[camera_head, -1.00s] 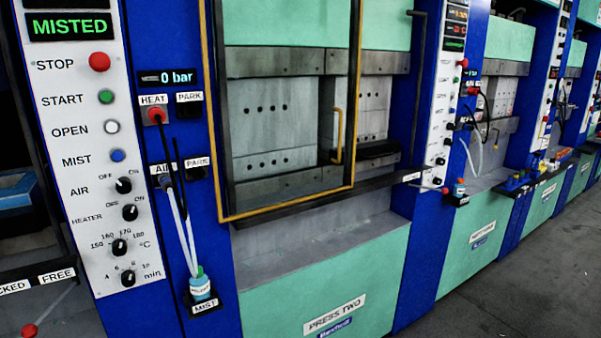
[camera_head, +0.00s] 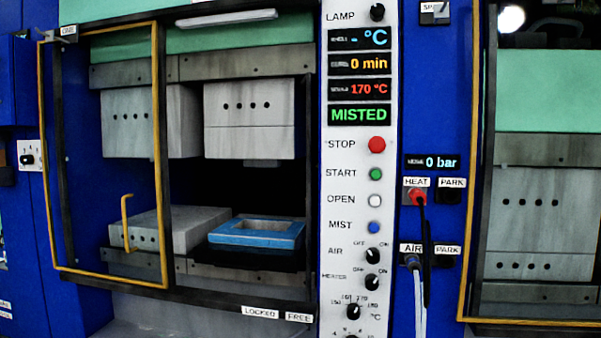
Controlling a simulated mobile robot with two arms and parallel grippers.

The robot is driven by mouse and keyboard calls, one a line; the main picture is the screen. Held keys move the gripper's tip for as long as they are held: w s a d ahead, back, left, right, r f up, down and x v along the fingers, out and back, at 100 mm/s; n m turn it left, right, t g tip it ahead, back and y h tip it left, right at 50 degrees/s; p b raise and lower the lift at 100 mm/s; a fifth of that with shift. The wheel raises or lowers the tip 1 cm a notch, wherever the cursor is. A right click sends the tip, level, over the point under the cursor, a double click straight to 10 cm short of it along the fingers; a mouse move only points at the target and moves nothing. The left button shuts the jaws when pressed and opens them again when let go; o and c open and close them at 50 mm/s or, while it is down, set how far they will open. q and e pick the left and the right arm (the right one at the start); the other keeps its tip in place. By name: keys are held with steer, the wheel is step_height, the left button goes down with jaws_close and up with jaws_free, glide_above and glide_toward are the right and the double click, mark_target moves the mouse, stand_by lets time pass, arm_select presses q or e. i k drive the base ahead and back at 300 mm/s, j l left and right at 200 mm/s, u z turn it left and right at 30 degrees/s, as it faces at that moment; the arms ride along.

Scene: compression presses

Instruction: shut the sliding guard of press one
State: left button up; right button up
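The sliding guard (camera_head: 162,200) of the press at the left is a yellow-edged frame with a yellow handle (camera_head: 126,222). It stands at the left part of the press opening, so the right part of the opening is uncovered. Inside, a blue square frame (camera_head: 257,232) lies on the lower platen at the right, beside a grey block (camera_head: 175,228). The upper platens hang above with a gap. The label "LOCKED" (camera_head: 260,312) and the label "FREE" (camera_head: 299,317) sit on the lower rail. Neither of my grippers is in view.
A control panel (camera_head: 357,200) reads "MISTED", "170 °C" and "0 min". A red HEAT plug (camera_head: 415,196) and an AIR plug (camera_head: 412,261) are in sockets to its right. Another press with a yellow-edged guard (camera_head: 470,200) stands at the far right.

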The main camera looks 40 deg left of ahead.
mark_target(153, 24)
steer(key=u, duration=2.5)
steer(key=i+j+z, duration=0.1)
steer(key=j, duration=0.3)
steer(key=i+j+z, duration=0.1)
steer(key=i+j, duration=0.2)
steer(key=j, duration=0.1)
